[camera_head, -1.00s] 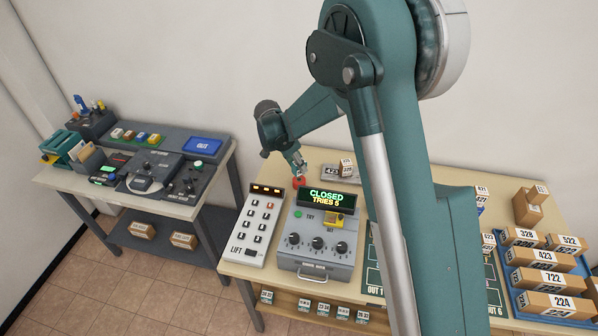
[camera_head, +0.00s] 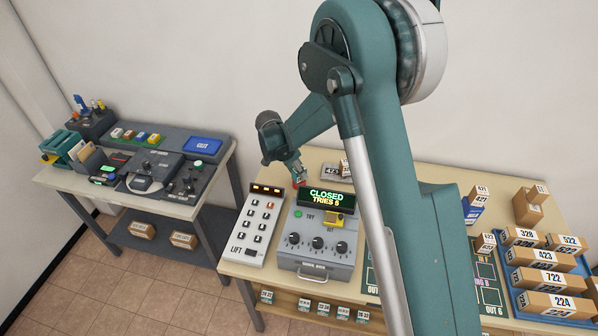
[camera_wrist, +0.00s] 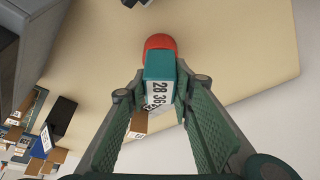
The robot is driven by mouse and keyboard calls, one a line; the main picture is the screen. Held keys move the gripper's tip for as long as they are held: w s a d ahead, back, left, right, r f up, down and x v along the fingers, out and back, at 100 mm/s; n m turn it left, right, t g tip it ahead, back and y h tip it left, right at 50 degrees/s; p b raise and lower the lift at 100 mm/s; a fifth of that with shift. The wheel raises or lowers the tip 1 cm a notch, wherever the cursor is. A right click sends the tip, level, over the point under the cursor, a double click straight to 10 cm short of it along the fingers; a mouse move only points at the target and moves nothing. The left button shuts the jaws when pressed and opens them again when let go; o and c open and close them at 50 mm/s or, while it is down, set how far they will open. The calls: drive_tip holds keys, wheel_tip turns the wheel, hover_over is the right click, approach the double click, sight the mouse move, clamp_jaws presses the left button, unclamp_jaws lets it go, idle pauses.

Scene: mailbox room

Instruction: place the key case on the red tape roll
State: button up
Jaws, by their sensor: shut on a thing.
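The key case, a teal block with a white label reading 28 36 (camera_wrist: 158,66), shows in the wrist view between my fingertips. My gripper (camera_wrist: 163,86) is shut on it. The red tape roll (camera_wrist: 160,43) lies just beyond the case's far end on the tan tabletop, partly covered by it in this view. I cannot tell whether the two touch. In the head view my gripper (camera_head: 298,172) points down behind the CLOSED display. A small bit of the red tape roll (camera_head: 296,185) shows below it, and the case cannot be made out there.
The control box with the CLOSED display (camera_head: 326,198) stands in front of my gripper, with the LIFT keypad (camera_head: 258,225) to its left.

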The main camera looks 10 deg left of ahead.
drive_tip(key=o, duration=0.9)
drive_tip(key=shift+r, duration=0.1)
drive_tip(key=shift+v, duration=6)
